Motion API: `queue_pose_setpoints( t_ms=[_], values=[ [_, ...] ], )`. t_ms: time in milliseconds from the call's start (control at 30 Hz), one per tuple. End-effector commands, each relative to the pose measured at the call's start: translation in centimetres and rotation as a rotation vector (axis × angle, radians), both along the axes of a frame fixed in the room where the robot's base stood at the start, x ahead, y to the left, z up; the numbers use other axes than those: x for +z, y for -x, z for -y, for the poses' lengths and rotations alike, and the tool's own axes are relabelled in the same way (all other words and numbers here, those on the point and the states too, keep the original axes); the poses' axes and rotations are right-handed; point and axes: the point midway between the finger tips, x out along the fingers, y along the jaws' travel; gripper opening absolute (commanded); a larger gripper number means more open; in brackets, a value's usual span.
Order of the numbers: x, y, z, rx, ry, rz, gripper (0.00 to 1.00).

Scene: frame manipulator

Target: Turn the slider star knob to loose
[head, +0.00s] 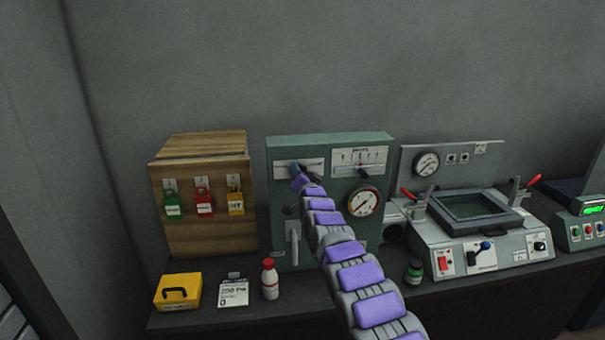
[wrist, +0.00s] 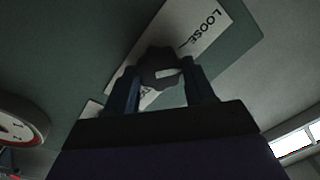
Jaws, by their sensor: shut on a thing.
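The star knob (wrist: 158,62) is dark, with a small white mark on its face. It sits on a white label plate (wrist: 207,28) that reads LOOSE at one end; the wording at the other end is mostly hidden. My gripper (wrist: 163,82) is shut on the knob, one finger on each side. In the head view my gripper (head: 298,172) is at the upper left of the green panel (head: 283,148), over the left label plate, and hides the knob. I cannot tell exactly which way the white mark points.
A scale plate with a small dark slider (head: 363,170) and a round gauge (head: 363,202) lie right of my gripper. A white lever (head: 294,245) is below. A wooden box with padlocks (head: 203,205) stands left. A red-capped bottle (head: 269,280) and green bottle (head: 414,272) stand in front.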

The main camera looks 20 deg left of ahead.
Motion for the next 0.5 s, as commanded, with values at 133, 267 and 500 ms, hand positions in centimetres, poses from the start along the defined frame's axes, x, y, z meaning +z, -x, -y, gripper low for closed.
queue_pose_setpoints(
  t_ms=[133,267,500],
  values=[
    [-0.74,0.15,-0.34,0.006,0.116,0.054,0.23],
    [-0.76,0.15,-0.36,0.006,0.2,0.104,0.23],
    [-0.81,0.14,-0.38,0.007,0.309,0.17,0.23]
  ],
)
